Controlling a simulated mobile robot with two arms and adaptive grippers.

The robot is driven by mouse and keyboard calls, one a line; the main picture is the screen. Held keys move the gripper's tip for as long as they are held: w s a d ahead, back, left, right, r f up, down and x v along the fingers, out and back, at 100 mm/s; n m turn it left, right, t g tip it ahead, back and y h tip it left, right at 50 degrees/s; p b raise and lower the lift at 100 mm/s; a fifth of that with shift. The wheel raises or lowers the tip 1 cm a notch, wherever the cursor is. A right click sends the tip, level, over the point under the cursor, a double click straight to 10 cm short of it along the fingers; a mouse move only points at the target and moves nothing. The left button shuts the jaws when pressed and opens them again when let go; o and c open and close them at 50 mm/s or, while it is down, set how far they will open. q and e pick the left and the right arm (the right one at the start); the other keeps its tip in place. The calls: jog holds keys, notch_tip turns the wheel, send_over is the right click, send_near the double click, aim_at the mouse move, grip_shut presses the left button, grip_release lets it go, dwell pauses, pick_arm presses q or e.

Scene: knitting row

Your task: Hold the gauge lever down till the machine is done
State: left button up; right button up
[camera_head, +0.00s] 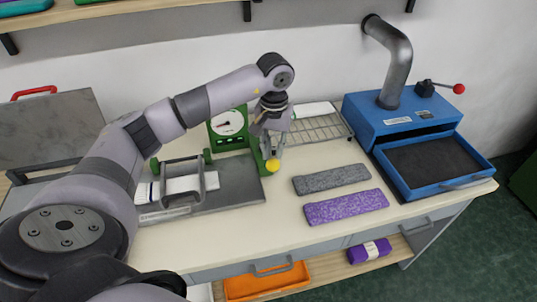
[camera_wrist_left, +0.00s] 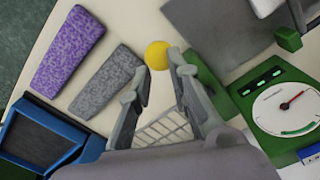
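The green gauge machine (camera_head: 228,124) stands on the bench behind a grey plate, with a white dial (camera_wrist_left: 286,108) and a red needle. Small green lights show beside the dial in the left wrist view. The yellow knob (camera_head: 272,166) of its lever is low at the plate's right edge; it also shows in the left wrist view (camera_wrist_left: 157,55). My left gripper (camera_head: 272,148) is directly above the knob, pointing down. Its fingers are apart, with the knob seen between their tips; whether they touch it is unclear. My right gripper is out of view.
A clamp frame (camera_head: 183,186) with a white piece stands left on the plate. Grey (camera_head: 331,179) and purple (camera_head: 345,207) knitted strips lie to the right. A wire rack (camera_head: 318,129) is behind, and a blue press (camera_head: 400,120) with an open tray is at the far right.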

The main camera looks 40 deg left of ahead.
aim_at(273, 160)
pick_arm(q)
jog(key=shift+f, duration=0.15)
jog(key=shift+f+b, duration=1.85)
jog(key=shift+f, duration=0.1)
jog(key=shift+s+d+f+b, duration=0.15)
jog(key=shift+f+b, duration=0.75)
jog(key=shift+f, duration=0.1)
jog(key=shift+s+d+f+b, duration=0.1)
jog(key=shift+f+b, duration=0.8)
jog(key=shift+f, duration=0.1)
jog(key=shift+r, duration=0.1)
jog(key=shift+r+p, duration=3.65)
jog(key=shift+r, duration=2.85)
